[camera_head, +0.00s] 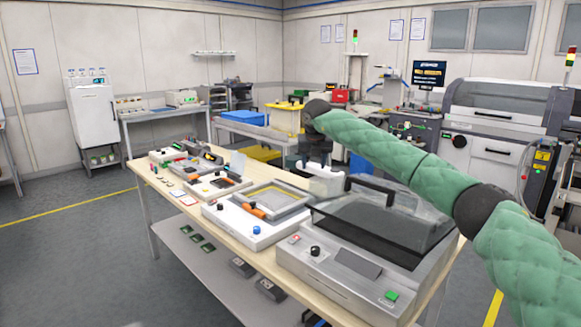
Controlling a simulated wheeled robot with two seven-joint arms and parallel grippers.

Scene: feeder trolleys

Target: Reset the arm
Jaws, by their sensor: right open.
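My right arm, in a green quilted cover, comes in from the right edge of the head view. It reaches over the workbench (163,196) to about the bench's middle. My right gripper (322,188) points down above the bench, behind the grey machine with the clear lid and beside the framed white unit (257,214). It is open, and I see nothing held in it. My left gripper is not in view.
The grey machine (340,290) with a dark handle stands at the bench's near end, under my right arm. Smaller devices (217,185) fill the bench further back. A yellow bin (284,118) and a large white machine (495,125) stand behind. The floor at left (70,260) is clear.

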